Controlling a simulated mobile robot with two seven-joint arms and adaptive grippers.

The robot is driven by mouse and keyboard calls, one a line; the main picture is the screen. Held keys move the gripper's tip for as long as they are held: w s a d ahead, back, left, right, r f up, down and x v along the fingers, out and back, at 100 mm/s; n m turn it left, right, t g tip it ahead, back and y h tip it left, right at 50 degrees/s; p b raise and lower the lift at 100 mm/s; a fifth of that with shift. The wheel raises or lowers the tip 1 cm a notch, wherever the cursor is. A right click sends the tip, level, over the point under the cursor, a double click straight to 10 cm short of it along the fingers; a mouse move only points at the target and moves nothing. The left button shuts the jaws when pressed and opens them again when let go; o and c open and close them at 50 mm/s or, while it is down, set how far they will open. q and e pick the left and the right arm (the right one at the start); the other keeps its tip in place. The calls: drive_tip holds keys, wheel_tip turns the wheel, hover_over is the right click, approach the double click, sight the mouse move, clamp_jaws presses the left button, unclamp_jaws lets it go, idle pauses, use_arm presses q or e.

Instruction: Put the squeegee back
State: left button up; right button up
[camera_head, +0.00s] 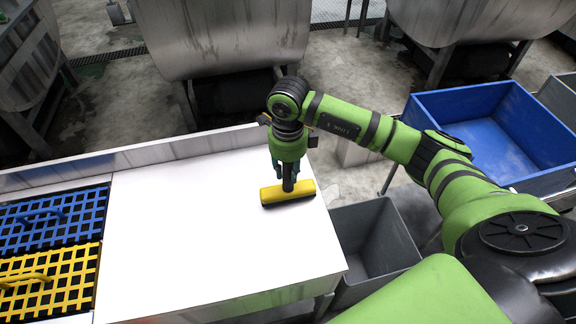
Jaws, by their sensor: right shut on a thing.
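The squeegee (288,193) has a yellow head with a dark lower edge. It is at the right end of the white table top (200,230), on it or just above it; I cannot tell which. My right gripper (288,183) points down over the middle of the head and is shut on the squeegee. The gripper and wrist hide most of its handle. My left gripper does not show.
A blue grid (48,222) and a yellow grid (48,285) with handles lie at the table's left. A grey bin (372,243) stands beside the right edge, and a blue tub (500,130) lies farther right. Steel drums (225,35) stand behind. The table's middle is clear.

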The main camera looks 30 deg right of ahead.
drive_tip(key=shift+f, duration=0.3)
drive_tip(key=shift+f+b, duration=0.15)
drive_tip(key=shift+b, duration=0.15)
drive_tip(key=o, duration=1)
